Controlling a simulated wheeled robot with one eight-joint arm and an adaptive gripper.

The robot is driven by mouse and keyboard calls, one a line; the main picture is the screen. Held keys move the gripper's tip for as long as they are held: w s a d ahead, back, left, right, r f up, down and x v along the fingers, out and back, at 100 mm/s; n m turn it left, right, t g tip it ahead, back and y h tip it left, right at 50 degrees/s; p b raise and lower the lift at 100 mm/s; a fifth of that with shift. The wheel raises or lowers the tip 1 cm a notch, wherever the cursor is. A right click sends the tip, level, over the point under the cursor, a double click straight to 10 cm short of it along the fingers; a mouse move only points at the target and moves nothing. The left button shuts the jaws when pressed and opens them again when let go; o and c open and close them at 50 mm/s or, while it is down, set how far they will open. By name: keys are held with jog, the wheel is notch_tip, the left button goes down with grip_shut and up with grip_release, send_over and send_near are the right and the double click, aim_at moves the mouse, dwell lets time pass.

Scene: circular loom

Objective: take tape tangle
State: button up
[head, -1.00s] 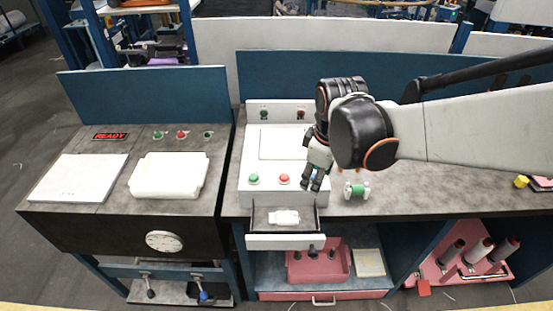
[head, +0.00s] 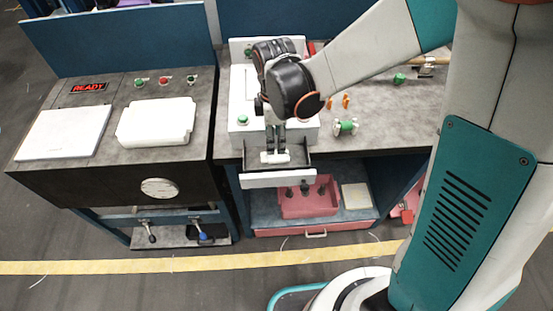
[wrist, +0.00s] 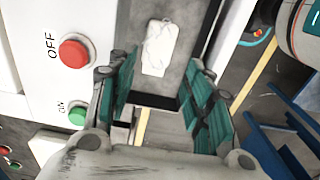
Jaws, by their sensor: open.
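The tape tangle (head: 275,158) is a small white bundle lying in the open drawer (head: 278,180) of the white machine. In the wrist view the tape tangle (wrist: 159,47) lies on the grey drawer floor, just beyond my fingertips. My gripper (head: 275,147) is above the drawer, pointing down, with its fingers close over the tangle. In the wrist view my gripper (wrist: 160,75) is open, with its two green-padded fingers apart and nothing between them. The head view partly hides the tangle behind the fingers.
The machine's OFF button (wrist: 74,53) and ON button (wrist: 78,113) are close left of my fingers. A green-ended spool (head: 346,127) stands on the bench to the right. A pink bin (head: 308,200) sits on the shelf below. The left bench holds white panels.

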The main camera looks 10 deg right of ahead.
aim_at(275, 155)
jog(key=f+b, duration=0.2)
jog(key=f, duration=0.1)
jog(key=f+b, duration=0.2)
jog(key=f, duration=0.2)
jog(key=shift+w+f, duration=0.2)
jog(key=shift+f, duration=0.1)
jog(key=shift+r, duration=0.1)
jog(key=c, duration=0.6)
